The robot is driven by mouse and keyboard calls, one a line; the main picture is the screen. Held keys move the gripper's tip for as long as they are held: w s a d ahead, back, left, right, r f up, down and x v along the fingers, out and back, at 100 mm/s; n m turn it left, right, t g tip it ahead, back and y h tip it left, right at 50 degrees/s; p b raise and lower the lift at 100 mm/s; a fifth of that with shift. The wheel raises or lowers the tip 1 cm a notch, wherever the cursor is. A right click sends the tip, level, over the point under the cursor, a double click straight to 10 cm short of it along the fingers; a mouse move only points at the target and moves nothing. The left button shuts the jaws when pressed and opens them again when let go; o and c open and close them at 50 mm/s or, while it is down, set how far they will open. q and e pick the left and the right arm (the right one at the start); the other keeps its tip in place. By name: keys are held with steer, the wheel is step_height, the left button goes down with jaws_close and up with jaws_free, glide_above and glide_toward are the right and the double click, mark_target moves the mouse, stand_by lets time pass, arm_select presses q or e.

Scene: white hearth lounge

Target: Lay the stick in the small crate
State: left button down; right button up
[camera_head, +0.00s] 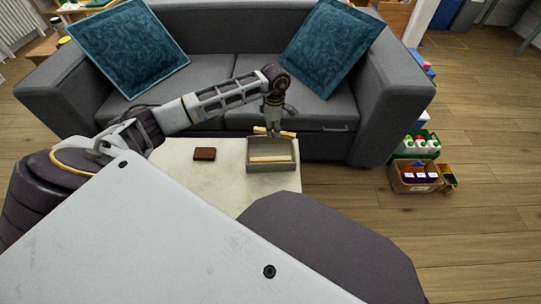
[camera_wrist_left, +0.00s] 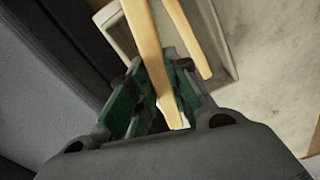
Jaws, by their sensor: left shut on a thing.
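The small grey crate (camera_head: 286,167) stands on the pale table below the sofa. One light wooden stick (camera_head: 268,159) lies inside it, and this stick also shows in the left wrist view (camera_wrist_left: 191,40). My left gripper (camera_head: 273,130) is over the crate's far side, shut on another light wooden stick (camera_head: 288,134). In the left wrist view, the held stick (camera_wrist_left: 149,50) runs between the green finger pads, with the crate (camera_wrist_left: 226,38) behind it. I cannot tell whether the held stick touches the crate. My right gripper is not in view.
A dark brown block (camera_head: 204,154) lies on the pale table (camera_head: 222,181), left of the crate. The grey sofa (camera_head: 212,72) stands close behind the table. Boxes with bottles and packets (camera_head: 416,176) stand on the floor at right. Open wood floor lies beyond them.

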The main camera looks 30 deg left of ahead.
arm_select(q)
steer(key=n, duration=0.1)
steer(key=a+n, duration=0.1)
steer(key=shift+s+a+f+n, duration=0.1)
steer(key=shift+s+a+n, duration=0.05)
steer(key=shift+a+n, duration=0.2)
steer(key=shift+n, duration=0.25)
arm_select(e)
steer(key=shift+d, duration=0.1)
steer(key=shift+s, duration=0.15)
arm_select(q)
steer(key=shift+f, duration=0.55)
steer(key=shift+f+b, duration=0.9)
steer(key=shift+f, duration=1.1)
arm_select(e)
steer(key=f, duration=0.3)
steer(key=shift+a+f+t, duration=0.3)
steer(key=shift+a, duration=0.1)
